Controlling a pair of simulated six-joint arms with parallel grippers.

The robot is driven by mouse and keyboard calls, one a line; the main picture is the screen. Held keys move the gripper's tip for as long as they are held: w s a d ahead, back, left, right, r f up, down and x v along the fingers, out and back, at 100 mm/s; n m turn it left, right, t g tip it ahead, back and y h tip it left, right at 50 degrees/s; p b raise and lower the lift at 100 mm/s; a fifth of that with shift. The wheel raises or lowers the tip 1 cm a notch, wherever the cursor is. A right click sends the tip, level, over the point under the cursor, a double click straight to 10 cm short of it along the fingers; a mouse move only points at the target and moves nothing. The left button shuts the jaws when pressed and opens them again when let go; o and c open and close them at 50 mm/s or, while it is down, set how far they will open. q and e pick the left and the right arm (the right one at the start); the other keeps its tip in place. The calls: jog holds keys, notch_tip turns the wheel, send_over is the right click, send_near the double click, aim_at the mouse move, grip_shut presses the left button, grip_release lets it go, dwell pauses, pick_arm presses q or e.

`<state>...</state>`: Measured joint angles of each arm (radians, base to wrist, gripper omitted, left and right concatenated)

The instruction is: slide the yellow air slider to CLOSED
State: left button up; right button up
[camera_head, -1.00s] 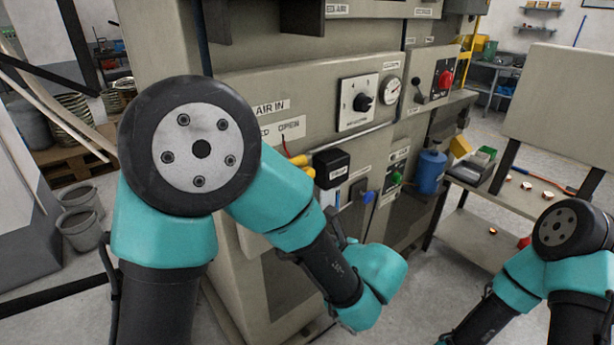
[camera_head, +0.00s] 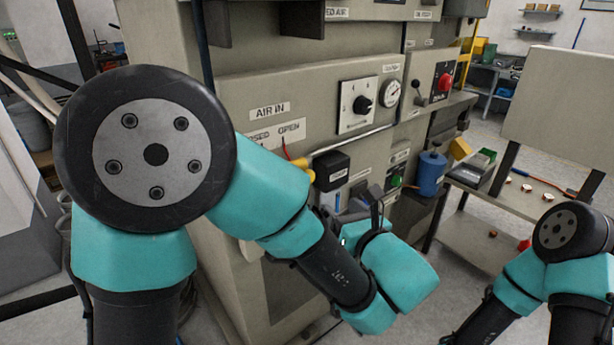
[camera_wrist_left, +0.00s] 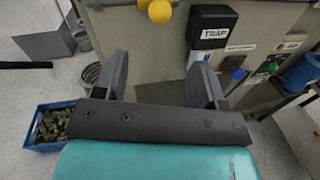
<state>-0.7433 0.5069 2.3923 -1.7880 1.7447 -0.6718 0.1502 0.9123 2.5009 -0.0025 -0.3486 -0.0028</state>
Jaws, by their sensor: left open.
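The yellow air slider (camera_head: 301,163) shows in the head view as a small yellow part below the OPEN end of its label (camera_head: 276,133); my left arm hides part of it. In the left wrist view, rounded yellow parts (camera_wrist_left: 160,11) show at the top edge, beyond the fingers. My left gripper (camera_wrist_left: 160,78) is open and empty, its two fingers spread, apart from the yellow parts. In the head view, the left gripper (camera_head: 362,213) is in front of the panel, below and right of the slider. My right arm shows at lower right; its gripper is out of view.
A black TRAP box (camera_head: 331,170) sticks out right of the slider; it also shows in the left wrist view (camera_wrist_left: 211,27). A green knob (camera_head: 396,181) and a blue canister (camera_head: 431,173) are further right. A blue crate (camera_wrist_left: 42,125) stands on the floor.

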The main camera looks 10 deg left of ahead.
pick_arm(q)
jog(key=x, duration=1.5)
jog(key=shift+w, duration=0.15)
jog(key=shift+c, duration=0.4)
grip_shut()
